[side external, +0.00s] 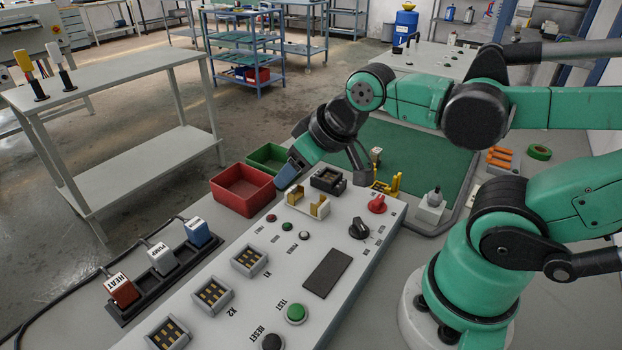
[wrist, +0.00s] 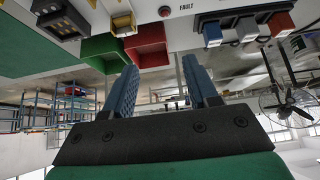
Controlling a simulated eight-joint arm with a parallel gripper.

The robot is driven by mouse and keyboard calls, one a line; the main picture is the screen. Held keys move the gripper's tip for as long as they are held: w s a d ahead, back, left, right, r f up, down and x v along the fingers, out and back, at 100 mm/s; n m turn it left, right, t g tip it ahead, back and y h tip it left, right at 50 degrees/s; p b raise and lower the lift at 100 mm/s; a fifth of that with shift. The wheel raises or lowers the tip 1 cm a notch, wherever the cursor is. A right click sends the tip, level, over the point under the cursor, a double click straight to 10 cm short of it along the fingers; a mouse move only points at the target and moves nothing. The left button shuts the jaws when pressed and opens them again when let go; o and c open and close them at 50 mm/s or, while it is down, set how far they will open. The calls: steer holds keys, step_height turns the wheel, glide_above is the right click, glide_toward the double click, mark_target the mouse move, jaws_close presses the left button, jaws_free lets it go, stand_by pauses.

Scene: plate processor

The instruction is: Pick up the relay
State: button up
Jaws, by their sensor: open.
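My gripper (side external: 287,176) is open and empty beside the right edge of the red bin, above the far end of the grey control panel (side external: 222,326). In the wrist view its two blue fingers (wrist: 160,75) stand apart with nothing between them. No part is clearly labelled as a relay. Candidates are the red HEAT block (side external: 122,290), the white PUMP block (side external: 161,258) and a blue block (side external: 197,232) in a black rack, and a small pale block (side external: 376,154) on the green mat. A dark socket-like module (side external: 328,181) and a brass clip holder (side external: 308,204) sit on the panel.
A red knob (side external: 377,204), black knob (side external: 359,229) and yellow fixture (side external: 388,185) rise near my arm. Cables run behind the rack. The space over the panel's near end is clear.

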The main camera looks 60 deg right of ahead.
steer(key=o, duration=0.3)
steer(key=m+g, duration=0.7)
steer(key=m, duration=2.9)
glide_above(377, 150)
steer(key=f, duration=0.6)
steer(key=shift+w+a+f, duration=0.3)
steer(key=shift+a+f, duration=0.05)
steer(key=shift+f, duration=0.05)
steer(key=shift+m, duration=0.5)
steer(key=f, duration=0.4)
steer(key=shift+s+d+f, duration=0.25)
steer(key=shift+d+f, duration=0.15)
steer(key=shift+f, duration=0.7)
